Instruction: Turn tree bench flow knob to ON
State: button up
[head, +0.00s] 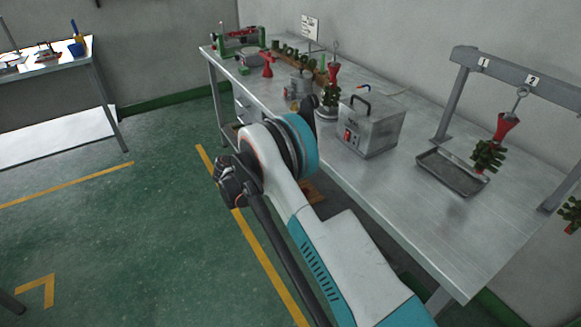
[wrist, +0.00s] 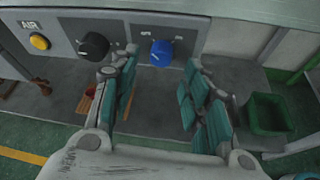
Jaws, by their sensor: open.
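In the wrist view, a pale panel at the top carries a blue knob (wrist: 161,52) and a black knob (wrist: 94,46). The blue knob has a small white mark near its lower left. My gripper (wrist: 161,64) is open, its two teal-padded fingers apart. The blue knob shows in the gap between the fingertips; I cannot tell how far in front of them it is or whether they touch it. The black knob is left of the left fingertip. No ON label is readable. In the head view my gripper is not clearly visible.
A yellow button (wrist: 39,42) marked AIR is left of the black knob. A green bin (wrist: 268,115) stands lower right. In the head view, the metal bench (head: 415,215) holds a grey box (head: 372,125), a tray (head: 452,172) and wax trees. Open green floor lies left.

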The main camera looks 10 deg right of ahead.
jog(key=x, duration=0.3)
jog(key=shift+d+b, duration=0.2)
jog(key=shift+b, duration=0.2)
grip_shut()
